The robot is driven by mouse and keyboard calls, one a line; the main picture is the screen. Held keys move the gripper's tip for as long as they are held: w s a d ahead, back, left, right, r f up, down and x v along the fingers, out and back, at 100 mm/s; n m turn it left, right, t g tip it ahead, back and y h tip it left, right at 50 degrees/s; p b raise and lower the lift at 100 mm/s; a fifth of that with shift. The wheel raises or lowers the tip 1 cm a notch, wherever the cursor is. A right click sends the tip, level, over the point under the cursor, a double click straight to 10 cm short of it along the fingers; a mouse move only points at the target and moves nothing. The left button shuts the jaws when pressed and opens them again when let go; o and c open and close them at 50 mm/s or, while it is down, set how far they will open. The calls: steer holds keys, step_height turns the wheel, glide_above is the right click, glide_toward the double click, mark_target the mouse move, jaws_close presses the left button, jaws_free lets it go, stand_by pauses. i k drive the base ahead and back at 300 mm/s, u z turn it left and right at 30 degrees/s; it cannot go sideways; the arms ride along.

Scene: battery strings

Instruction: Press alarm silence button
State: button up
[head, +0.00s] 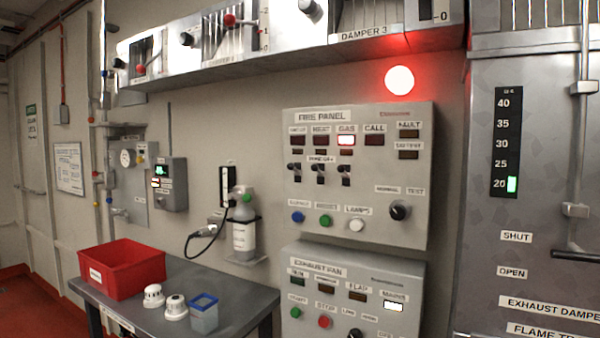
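The grey fire panel (385,210) hangs on the wall right of centre. Low on it is a row of three round buttons. The blue button (297,217) is at the left, under a small label too blurred to read surely. The green button (326,221) is in the middle, and the white button (356,225), labelled LAMPS, is at the right. The GAS lamp (346,140) on the panel is lit. A red alarm light (399,80) glows above the panel. My gripper is not in view.
An exhaust fan panel (410,290) sits just below. A dark knob (400,210) is right of the buttons. A table (245,296) holding a red bin (118,268) stands at lower left. A metal cabinet (530,140) is at right.

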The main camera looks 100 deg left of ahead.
mark_target(298, 216)
steer(key=u, duration=2.85)
